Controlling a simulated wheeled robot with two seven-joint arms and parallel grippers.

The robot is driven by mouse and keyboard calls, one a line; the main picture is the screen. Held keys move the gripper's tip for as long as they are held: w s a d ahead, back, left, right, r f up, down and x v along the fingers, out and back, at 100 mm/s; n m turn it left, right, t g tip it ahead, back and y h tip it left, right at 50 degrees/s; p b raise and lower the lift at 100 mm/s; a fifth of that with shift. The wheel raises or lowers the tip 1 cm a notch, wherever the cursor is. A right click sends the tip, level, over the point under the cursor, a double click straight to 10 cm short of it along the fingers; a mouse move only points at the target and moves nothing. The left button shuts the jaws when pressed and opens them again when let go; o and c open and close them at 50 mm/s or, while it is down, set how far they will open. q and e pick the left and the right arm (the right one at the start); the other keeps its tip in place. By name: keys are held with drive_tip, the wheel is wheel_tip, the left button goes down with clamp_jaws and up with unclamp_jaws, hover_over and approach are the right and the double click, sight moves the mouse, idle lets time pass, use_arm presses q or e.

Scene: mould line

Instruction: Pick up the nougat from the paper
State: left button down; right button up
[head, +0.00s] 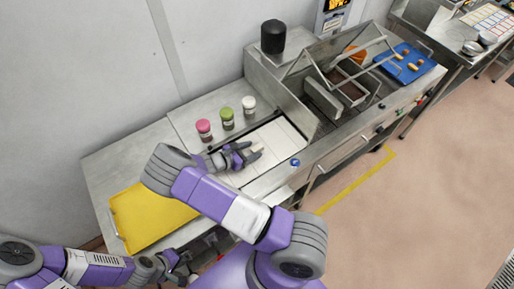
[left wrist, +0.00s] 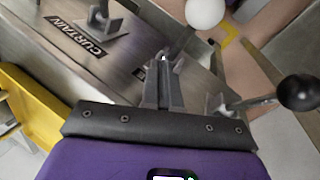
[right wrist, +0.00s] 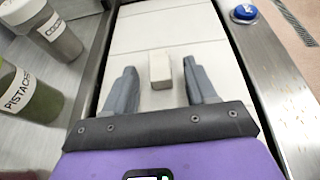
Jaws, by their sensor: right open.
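The nougat (right wrist: 160,68) is a small cream block on the white paper (right wrist: 195,25), seen in the right wrist view. My right gripper (right wrist: 160,82) is open, with one finger on each side of the nougat and a gap on both sides. In the head view my right gripper (head: 252,152) is low over the paper (head: 284,138), and the nougat (head: 259,148) is a small pale patch at its fingertips. My left gripper (left wrist: 164,72) is away from the paper by the counter's front; its fingers are together and nothing shows between them.
Pink, green and white-lidded jars (head: 227,118) stand behind the paper. A yellow tray (head: 150,215) lies at the left of the counter. A blue button (head: 295,162) is on the front edge. A machine with a metal frame (head: 340,80) stands to the right.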

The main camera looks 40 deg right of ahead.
drive_tip(key=shift+d+f, duration=0.15)
drive_tip(key=shift+d, duration=0.1)
clamp_jaws()
